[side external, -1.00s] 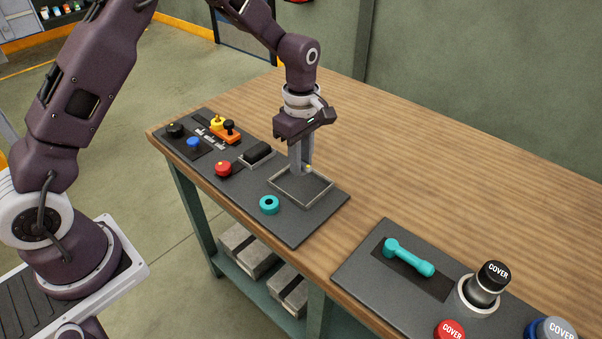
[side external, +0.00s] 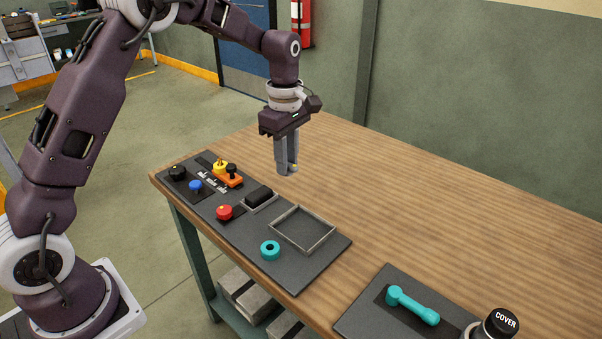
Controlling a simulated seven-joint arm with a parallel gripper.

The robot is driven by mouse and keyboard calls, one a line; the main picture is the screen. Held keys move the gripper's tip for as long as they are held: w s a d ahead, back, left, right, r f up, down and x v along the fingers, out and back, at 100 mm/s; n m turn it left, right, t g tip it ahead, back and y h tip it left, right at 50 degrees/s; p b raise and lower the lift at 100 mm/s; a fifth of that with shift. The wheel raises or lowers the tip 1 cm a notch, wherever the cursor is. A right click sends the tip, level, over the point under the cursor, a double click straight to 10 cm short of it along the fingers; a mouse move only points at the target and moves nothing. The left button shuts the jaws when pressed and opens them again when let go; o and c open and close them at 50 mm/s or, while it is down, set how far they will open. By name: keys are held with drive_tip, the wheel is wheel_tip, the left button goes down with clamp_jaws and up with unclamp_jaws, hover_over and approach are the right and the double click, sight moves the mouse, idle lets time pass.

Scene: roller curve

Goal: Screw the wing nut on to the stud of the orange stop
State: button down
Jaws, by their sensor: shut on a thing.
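My gripper (side external: 287,168) points down with its fingers together, raised above the bench beyond the square tray. A small brass-yellow piece, apparently the wing nut (side external: 295,168), shows at the fingertips; its wings are too small to make out. The orange stop (side external: 232,182) is on the dark panel at the far left, left of and lower in the picture than my gripper. I cannot make out the stud clearly.
The square-rimmed tray (side external: 281,232) looks empty. Near it are a teal ring (side external: 270,250), a black block (side external: 259,195), a red button (side external: 224,212), a blue knob (side external: 195,186) and a black knob (side external: 177,173). A teal handle (side external: 413,305) lies on a second panel.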

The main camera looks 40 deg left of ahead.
drive_tip(key=a+n, duration=0.1)
drive_tip(key=a, duration=0.7)
drive_tip(key=s+a+n, duration=0.1)
drive_tip(key=a+n, duration=0.1)
drive_tip(key=a, duration=0.6)
drive_tip(key=a+n, duration=0.1)
drive_tip(key=a, duration=0.7)
drive_tip(key=shift+s+a+f+n, duration=0.1)
drive_tip(key=shift+s+a+n, duration=0.2)
drive_tip(key=shift+s+a, duration=0.1)
drive_tip(key=shift+a+f, duration=0.1)
drive_tip(key=shift+f, duration=2.7)
drive_tip(key=shift+f, duration=0.85)
